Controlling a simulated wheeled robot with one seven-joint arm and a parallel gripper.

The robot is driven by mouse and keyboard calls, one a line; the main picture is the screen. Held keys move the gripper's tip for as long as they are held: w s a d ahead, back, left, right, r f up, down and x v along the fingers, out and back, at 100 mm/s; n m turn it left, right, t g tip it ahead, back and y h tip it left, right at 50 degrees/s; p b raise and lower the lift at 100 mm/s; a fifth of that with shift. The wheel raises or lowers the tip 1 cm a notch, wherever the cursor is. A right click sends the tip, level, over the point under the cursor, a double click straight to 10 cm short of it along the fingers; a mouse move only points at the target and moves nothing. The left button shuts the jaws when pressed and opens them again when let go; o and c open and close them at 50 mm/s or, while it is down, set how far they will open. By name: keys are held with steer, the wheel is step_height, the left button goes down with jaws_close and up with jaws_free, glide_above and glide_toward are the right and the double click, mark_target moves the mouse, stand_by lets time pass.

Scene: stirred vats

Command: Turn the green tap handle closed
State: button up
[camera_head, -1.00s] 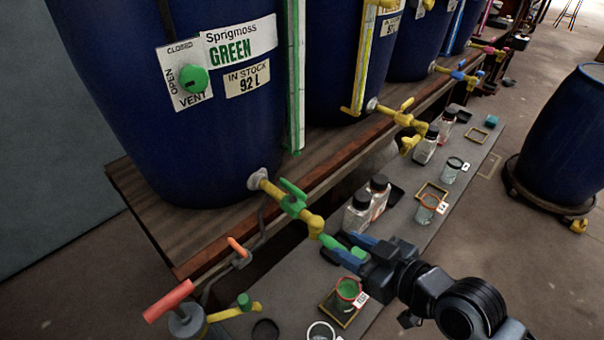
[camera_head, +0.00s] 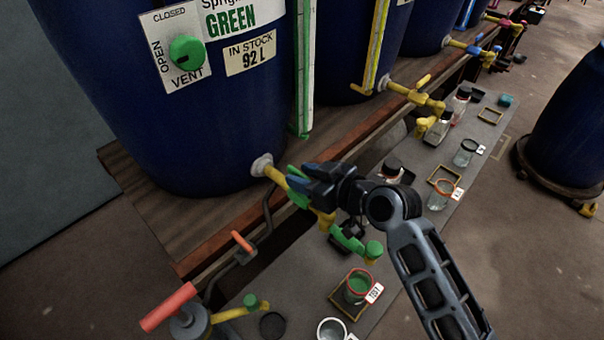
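The green tap handle (camera_head: 296,198) sits on the yellow tap (camera_head: 274,174) at the foot of the blue vat labelled GREEN (camera_head: 150,110). My gripper (camera_head: 302,180) is at the handle, its blue fingers over it and hiding much of it. I cannot tell whether the fingers are pressed together, are gripping the handle, or only beside it. The handle's exact angle is hidden. The tap's green spout (camera_head: 350,240) runs down to the right, with its end above the jar (camera_head: 358,287), which has a red rim and green contents.
The green vent knob (camera_head: 187,53) is on the vat. A red-handled pump (camera_head: 170,308) and an orange lever (camera_head: 242,242) are at lower left. Bottles (camera_head: 437,128) and jars stand along the grey bench to the right. A yellow tap (camera_head: 415,95) is farther back.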

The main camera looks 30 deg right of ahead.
steer(key=shift+w+a+f, duration=0.15)
steer(key=shift+w, duration=0.2)
steer(key=shift+c, duration=0.3)
jaws_close()
